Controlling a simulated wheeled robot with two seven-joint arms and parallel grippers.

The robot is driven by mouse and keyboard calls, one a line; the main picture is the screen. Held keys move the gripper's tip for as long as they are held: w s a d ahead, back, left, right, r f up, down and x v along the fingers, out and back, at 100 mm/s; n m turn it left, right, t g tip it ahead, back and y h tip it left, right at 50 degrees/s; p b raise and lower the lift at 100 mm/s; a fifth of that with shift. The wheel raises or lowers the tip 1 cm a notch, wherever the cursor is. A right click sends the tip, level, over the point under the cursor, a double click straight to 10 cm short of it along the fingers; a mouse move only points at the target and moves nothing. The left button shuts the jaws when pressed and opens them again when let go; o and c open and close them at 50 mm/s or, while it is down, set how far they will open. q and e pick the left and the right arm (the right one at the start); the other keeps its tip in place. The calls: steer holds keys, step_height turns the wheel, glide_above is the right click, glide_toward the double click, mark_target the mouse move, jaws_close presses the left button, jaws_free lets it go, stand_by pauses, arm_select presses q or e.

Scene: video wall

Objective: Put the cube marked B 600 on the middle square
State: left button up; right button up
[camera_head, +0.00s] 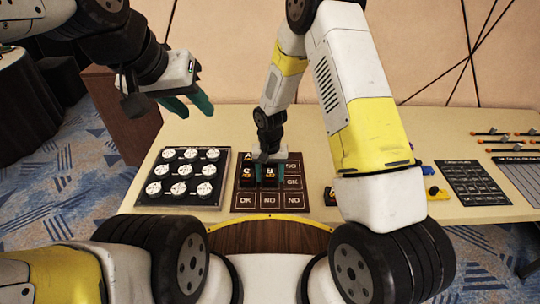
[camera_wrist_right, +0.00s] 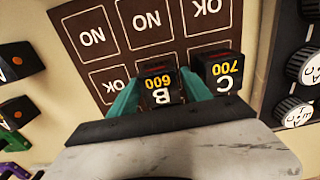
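The cube marked B 600 (camera_head: 269,174) is black with white and yellow lettering. It also shows in the right wrist view (camera_wrist_right: 160,86). It is at the middle square of the dark brown board (camera_head: 271,201), standing on it or just above; I cannot tell which. My right gripper (camera_head: 268,177) points down over it with green fingers close against both sides. The cube marked C 700 (camera_wrist_right: 222,70) stands beside it, also in the head view (camera_head: 247,176). My left gripper (camera_head: 193,106) is open and empty, raised above the table at the left.
A dark board with white round pieces (camera_head: 181,173) lies left of the brown board. To the right are small blocks, a dark printed panel (camera_head: 470,181) and thin rods on the table (camera_head: 450,130). My right arm hides part of the table.

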steer(key=shift+o, duration=0.3)
steer(key=shift+r, duration=0.1)
step_height(320, 180, up, 12)
step_height(320, 180, up, 16)
steer(key=r+t+y, duration=0.1)
steer(key=t, duration=0.1)
glide_above(270, 172)
steer(key=s+d, duration=0.5)
steer(key=d, duration=0.2)
steer(key=s+d+r+t, duration=0.2)
steer(key=s+d+r, duration=0.1)
steer(key=s+r, duration=0.2)
steer(key=s+d+r+t+y, duration=0.1)
steer(key=s+d+r, duration=0.3)
steer(key=s, duration=0.6)
steer(key=shift+r+n+t, duration=0.3)
steer(key=shift+r+t, duration=0.3)
